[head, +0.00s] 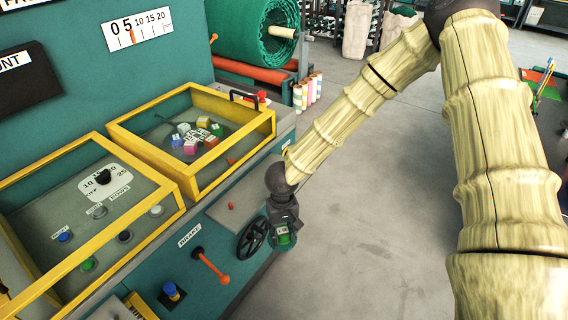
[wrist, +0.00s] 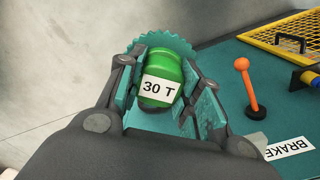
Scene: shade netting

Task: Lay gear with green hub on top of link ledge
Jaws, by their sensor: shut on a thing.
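My gripper (head: 283,222) is at the right end of the teal machine front, beside a black spoked wheel. It is shut on the green hub (wrist: 163,77) of a gear, between its two jaw pads. The hub carries a white "30 T" label. The gear's teal toothed disc (wrist: 160,45) shows past the jaws in the wrist view, partly hidden by them. In the head view the green hub (head: 283,238) shows small under my gripper.
The black spoked wheel (head: 252,236) and an orange-knobbed brake lever (head: 211,266) stick out from the machine front. A yellow-framed box (head: 186,190) holds several coloured cubes. Another yellow-framed panel (head: 150,222) has knobs. Grey floor (head: 370,220) to the right is clear.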

